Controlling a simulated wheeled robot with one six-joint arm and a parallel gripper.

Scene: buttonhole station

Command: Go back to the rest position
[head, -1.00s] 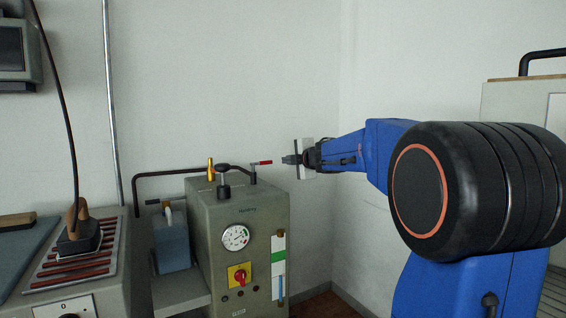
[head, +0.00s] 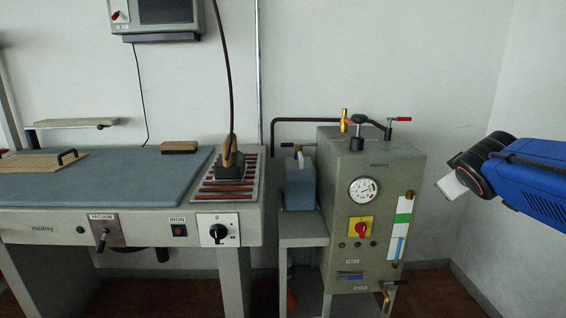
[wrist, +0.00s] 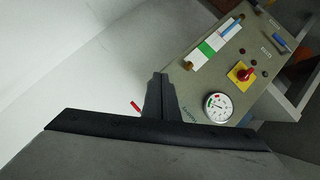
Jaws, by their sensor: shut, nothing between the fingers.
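My gripper (wrist: 160,82) shows in the wrist view as two dark fingers close together, shut with nothing between them. In the head view only part of my blue arm shows at the right edge, and the fingers cannot be made out. The grey steam boiler (head: 370,225) stands left of my arm, with a clear gap between them. The boiler also shows in the wrist view (wrist: 215,70), with its gauge (wrist: 218,107) and red knob (wrist: 246,74) beyond and right of the fingers.
A red-handled valve (head: 398,119) and a black cap (head: 358,119) rise from the boiler top. A blue container (head: 299,184) stands left of it. Further left is an ironing table (head: 100,185) with an iron (head: 231,160). A bare wall corner is at right.

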